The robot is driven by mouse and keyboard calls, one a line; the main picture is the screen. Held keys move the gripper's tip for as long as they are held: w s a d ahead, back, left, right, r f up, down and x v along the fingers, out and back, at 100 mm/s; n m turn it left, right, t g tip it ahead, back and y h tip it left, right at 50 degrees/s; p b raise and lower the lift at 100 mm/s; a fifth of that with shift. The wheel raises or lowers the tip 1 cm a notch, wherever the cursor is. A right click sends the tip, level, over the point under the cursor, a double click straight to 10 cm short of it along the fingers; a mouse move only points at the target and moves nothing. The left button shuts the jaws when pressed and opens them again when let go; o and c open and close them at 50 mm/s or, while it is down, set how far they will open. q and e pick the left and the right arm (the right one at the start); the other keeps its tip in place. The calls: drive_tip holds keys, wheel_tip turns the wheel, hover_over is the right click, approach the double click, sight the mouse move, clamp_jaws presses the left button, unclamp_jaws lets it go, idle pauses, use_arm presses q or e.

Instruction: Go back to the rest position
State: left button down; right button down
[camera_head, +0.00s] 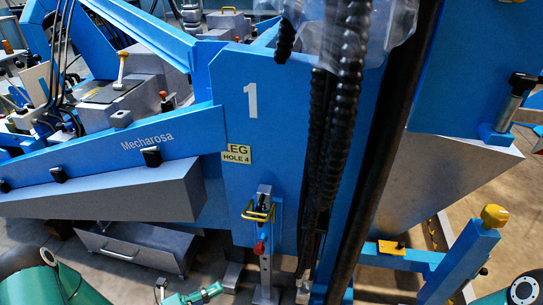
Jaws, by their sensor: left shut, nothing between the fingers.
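My left gripper (190,296) shows at the bottom edge, left of the middle, partly cut off by the frame. It is shut and empty, and it appears apart from the machine in front of it. A green link of my left arm fills the bottom left corner. A green link of my right arm shows at the bottom right corner, but my right gripper is out of view.
A large blue machine (255,130) marked "1" and "Mechanosa"-like lettering fills the view. A yellow-handled clamp (259,212) with a red tip, a grey drawer (135,248), a blue post with yellow knob (494,216) and black hoses (345,110) are near. Bare floor shows lower right.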

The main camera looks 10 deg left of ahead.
use_arm(q)
drive_tip(key=s+d+r+m+g+h, duration=0.25)
drive_tip(key=d+m+g, duration=0.25)
drive_tip(key=d, duration=0.3)
drive_tip(key=s+d+r+m+g+h, duration=0.1)
drive_tip(key=s+d+m+g+h, duration=0.3)
drive_tip(key=d, duration=0.4)
drive_tip(key=s+d+f+m+g+y, duration=0.1)
drive_tip(key=s+f+m+g+y, duration=0.35)
drive_tip(key=s+m, duration=0.3)
drive_tip(key=s+d+f+m+g+y, duration=0.2)
drive_tip(key=s+f+m+g+y, duration=0.15)
drive_tip(key=s+m+g, duration=0.35)
drive_tip(key=a+f+m+t+y, duration=0.2)
drive_tip(key=a+f+m+y, duration=0.25)
drive_tip(key=m, duration=0.55)
drive_tip(key=w+a+f+m+t+y, duration=0.1)
drive_tip(key=w+f+m+t, duration=0.15)
drive_tip(key=w+m, duration=0.25)
drive_tip(key=w+a+f+m+t+y, duration=0.2)
drive_tip(key=w+m+t, duration=0.2)
drive_tip(key=w+m, duration=0.1)
wheel_tip(320, 180, up, 32)
drive_tip(key=p, duration=3.2)
drive_tip(key=shift+d, duration=0.25)
